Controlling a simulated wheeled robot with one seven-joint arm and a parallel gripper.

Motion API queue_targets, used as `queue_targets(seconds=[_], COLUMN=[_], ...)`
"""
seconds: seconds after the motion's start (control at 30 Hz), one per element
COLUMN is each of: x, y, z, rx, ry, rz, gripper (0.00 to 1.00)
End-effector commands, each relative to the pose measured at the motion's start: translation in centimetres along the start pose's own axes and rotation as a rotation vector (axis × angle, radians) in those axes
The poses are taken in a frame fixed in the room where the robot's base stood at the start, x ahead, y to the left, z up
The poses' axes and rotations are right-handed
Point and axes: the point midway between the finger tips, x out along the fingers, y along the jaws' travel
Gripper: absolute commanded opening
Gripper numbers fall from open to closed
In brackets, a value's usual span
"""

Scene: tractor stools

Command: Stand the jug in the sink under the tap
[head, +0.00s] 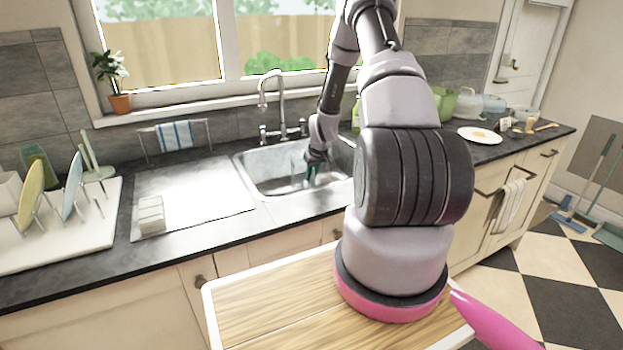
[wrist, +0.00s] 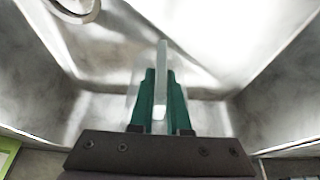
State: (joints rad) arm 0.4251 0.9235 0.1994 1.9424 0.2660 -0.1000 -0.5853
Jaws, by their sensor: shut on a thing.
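The sink (head: 265,188) is a steel basin set in the dark worktop. My gripper (head: 316,160) reaches down into the right part of the sink. In the wrist view its green fingers (wrist: 160,98) are shut on a pale, see-through upright strip of the clear jug (wrist: 162,60). The jug is faint against the steel, to the right of the tap. I cannot tell whether its base touches the sink floor.
A ribbed drainer (head: 195,190) with a sponge-like block (head: 151,214) lies left of the sink. A dish rack with plates (head: 73,185) stands further left. A green pot (head: 445,103) and a white plate (head: 479,135) are on the right worktop.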

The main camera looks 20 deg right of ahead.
Motion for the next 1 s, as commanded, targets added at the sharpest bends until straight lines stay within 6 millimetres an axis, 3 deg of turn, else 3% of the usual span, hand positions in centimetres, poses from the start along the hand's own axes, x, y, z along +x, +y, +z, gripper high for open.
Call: queue_targets(seconds=[0.1, 0.43, 0.47, 0.5, 0.53, 0.87, 1.0], x=[1.0, 1.3, 1.2, 1.2, 1.2, 1.0, -0.5], y=[0.0, 0.0, 0.0, 0.0, 0.0, 0.0, 0.1], z=[0.4, 0.5, 0.5, 0.5, 0.5, 0.4, 0.2], rx=[0.001, 0.0, 0.0, 0.0, 0.0, 0.0, 0.0], ry=[0.0, 0.001, 0.001, 0.001, 0.001, 0.001, 0.003], rz=[-0.001, 0.0, 0.0, 0.0, 0.0, 0.0, 0.001], gripper=[0.0, 0.0, 0.26, 0.42, 0.45, 0.45, 0.45])
